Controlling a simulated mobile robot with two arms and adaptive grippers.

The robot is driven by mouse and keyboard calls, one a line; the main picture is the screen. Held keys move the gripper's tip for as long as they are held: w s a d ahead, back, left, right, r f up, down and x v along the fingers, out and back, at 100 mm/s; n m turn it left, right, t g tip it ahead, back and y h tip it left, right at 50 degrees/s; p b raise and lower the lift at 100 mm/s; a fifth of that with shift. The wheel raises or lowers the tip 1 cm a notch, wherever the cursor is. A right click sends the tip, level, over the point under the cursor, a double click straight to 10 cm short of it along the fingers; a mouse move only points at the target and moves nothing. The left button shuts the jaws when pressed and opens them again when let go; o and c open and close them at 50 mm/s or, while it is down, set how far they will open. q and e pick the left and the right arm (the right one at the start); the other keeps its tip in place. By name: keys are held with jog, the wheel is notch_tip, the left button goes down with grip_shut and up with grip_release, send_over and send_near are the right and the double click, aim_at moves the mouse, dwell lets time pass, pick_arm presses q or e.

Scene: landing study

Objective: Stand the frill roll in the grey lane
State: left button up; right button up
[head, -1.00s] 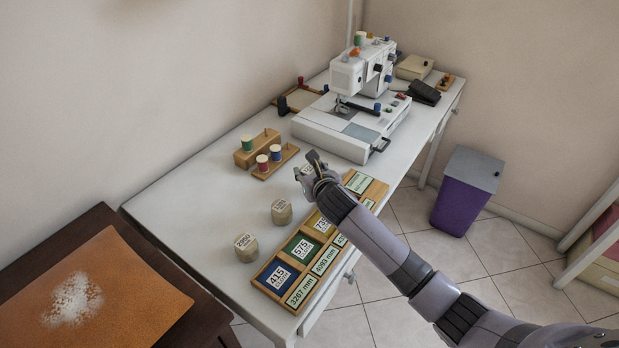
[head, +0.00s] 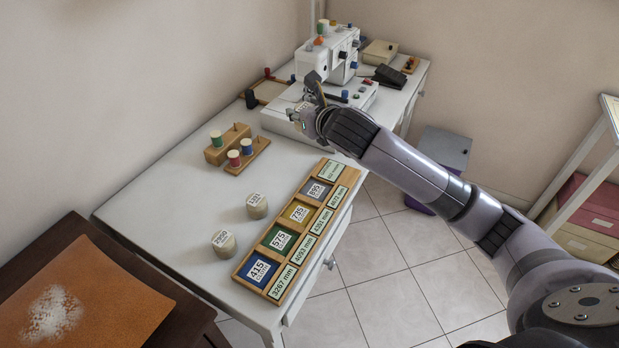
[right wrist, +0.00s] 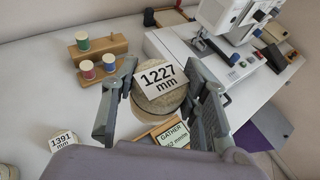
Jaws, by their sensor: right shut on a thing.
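My right gripper (head: 308,104) is shut on a pale roll (right wrist: 160,98) whose top label reads 1227 mm. In the right wrist view the roll is upright between the two fingers, and it appears held above the table. In the head view only a bit of the roll (head: 300,112) shows beside the gripper. The grey lane (head: 309,198), labelled 895, is the far lane of a wooden tray (head: 236,276). It looks empty, and it lies below and in front of the gripper. My left gripper is out of view.
Blue (head: 257,284), green (head: 272,249) and yellow (head: 292,220) lanes look empty. Two other rolls (head: 223,246) (head: 257,209) stand left of the tray. Spools (head: 233,158) on wooden stands and a sewing machine (head: 325,62) stand farther back.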

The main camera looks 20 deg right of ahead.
jog(key=s+d, duration=0.2)
jog(key=s, duration=0.1)
jog(key=b, duration=0.2)
send_over(316, 191)
notch_tip(316, 191, down, 14)
jog(key=shift+f, duration=0.1)
jog(key=shift+f+b, duration=0.5)
jog(key=shift+f, duration=2.15)
jog(key=o, duration=1.2)
jog(key=shift+f, duration=0.15)
jog(key=shift+r, duration=0.2)
jog(key=v, duration=1.2)
jog(key=shift+p, duration=0.35)
